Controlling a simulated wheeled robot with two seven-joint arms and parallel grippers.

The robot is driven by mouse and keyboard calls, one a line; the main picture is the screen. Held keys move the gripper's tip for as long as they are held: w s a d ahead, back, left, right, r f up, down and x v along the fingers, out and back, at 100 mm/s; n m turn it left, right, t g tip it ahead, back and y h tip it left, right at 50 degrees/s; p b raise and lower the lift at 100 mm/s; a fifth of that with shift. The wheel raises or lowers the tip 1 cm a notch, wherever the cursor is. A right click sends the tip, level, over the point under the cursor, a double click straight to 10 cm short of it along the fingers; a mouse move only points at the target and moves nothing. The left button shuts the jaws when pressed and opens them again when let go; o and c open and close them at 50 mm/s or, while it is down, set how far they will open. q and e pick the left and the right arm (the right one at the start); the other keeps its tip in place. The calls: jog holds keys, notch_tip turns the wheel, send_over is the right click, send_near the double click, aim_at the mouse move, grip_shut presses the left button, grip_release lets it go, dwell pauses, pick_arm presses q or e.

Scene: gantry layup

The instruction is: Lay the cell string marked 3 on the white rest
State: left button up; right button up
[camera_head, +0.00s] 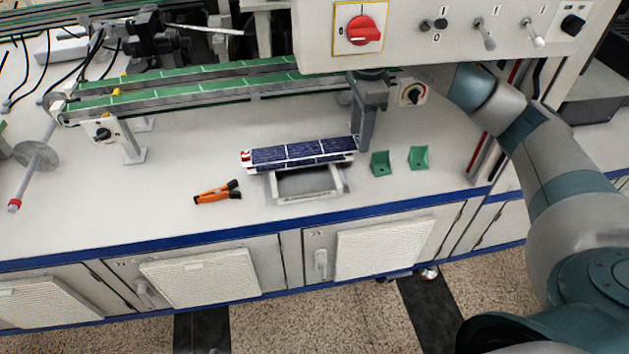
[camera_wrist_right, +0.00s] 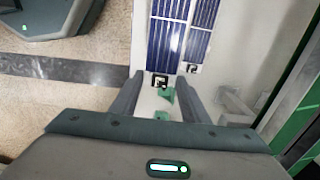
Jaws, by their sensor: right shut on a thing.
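Dark blue cell strings (camera_head: 300,153) lie across the top of the white rest (camera_head: 340,182), long side left to right. In the right wrist view one string (camera_wrist_right: 163,42) runs between my fingers, and a second string (camera_wrist_right: 197,40) lies beside it. I cannot read a number 3; a small black-and-white tag shows at the near end. My right gripper (camera_head: 364,135) is at the right end of the string in the head view, its fingers pointing down, shut on that end. I cannot tell whether the held string touches the rest. My left gripper is not in view.
Two green brackets (camera_head: 380,163) (camera_head: 418,157) stand right of the rest. Orange-handled pliers (camera_head: 217,192) lie left of it. A green conveyor (camera_head: 190,88) runs behind, and a control panel (camera_head: 440,30) overhangs at upper right.

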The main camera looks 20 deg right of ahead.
dwell(0.4)
